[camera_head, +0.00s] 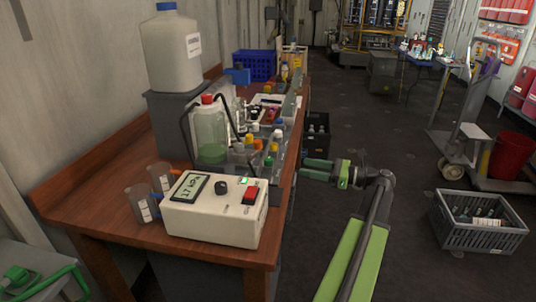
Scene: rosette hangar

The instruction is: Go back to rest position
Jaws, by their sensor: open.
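My gripper (318,170) is at the end of my green and grey arm, in the middle of the head view. Its green fingers point left, toward the right edge of the wooden bench (110,212). The fingers are apart and nothing shows between them. I cannot tell whether the fingertips touch the bench edge. The arm reaches up from the bottom of the view and bends left at a dark joint.
A grey crate (478,222) lies on the floor at right, near a trolley (475,145). Open floor lies between.

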